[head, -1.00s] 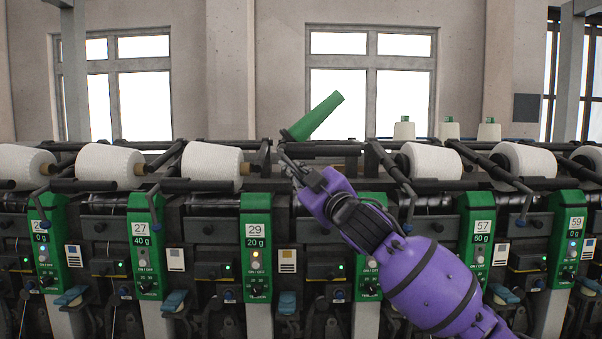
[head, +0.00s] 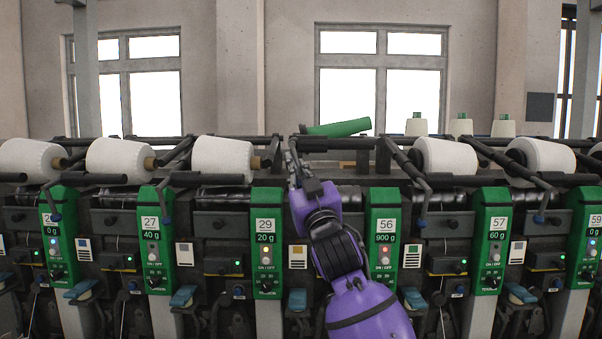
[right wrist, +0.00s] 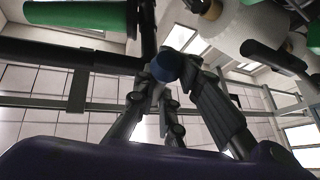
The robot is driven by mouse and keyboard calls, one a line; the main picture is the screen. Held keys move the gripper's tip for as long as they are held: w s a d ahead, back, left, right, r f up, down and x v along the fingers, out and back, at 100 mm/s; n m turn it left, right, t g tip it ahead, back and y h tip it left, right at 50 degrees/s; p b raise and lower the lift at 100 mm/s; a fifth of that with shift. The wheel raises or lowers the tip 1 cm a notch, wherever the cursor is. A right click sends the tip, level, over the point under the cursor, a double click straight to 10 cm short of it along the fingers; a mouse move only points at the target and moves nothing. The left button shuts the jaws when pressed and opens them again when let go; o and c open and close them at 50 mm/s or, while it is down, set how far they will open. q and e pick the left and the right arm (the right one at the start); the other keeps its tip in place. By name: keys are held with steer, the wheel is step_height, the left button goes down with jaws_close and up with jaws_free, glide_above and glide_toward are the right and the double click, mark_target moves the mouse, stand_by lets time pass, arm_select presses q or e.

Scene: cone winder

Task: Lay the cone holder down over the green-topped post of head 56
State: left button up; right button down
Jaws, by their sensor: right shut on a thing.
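The cone holder (head: 340,128) carries a green tapered cone that lies almost level above the winder, its wide end to the left. The cone also shows at the top left of the right wrist view (right wrist: 80,14). My right gripper (head: 293,163) is shut on the holder's arm, and its fingers close around a blue knob (right wrist: 166,66) in the right wrist view. The green-topped post of head 56 (head: 385,245), marked 900 g, stands right of and below the gripper. My right wrist hides part of the gap left of it. My left gripper is not in view.
Head 29 (head: 266,240) stands left of my right arm and head 57 (head: 490,240) to the right. White yarn cones (head: 225,158) sit on holders on both sides, with dark bars close by. Several green-tipped cones (head: 461,126) stand behind at right.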

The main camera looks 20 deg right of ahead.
steer(key=shift+w+a+m+h, duration=0.1)
steer(key=shift+a+m+h, duration=0.25)
steer(key=shift+m+h, duration=0.65)
steer(key=shift+a+m+b, duration=0.1)
steer(key=shift+m+b, duration=0.2)
steer(key=shift+m, duration=0.2)
steer(key=shift+w+a+m+h, duration=0.1)
steer(key=shift+m+h, duration=0.4)
steer(key=shift+m, duration=0.1)
steer(key=c, duration=1.8)
jaws_free()
steer(key=v, duration=1.2)
steer(key=shift+f, duration=0.1)
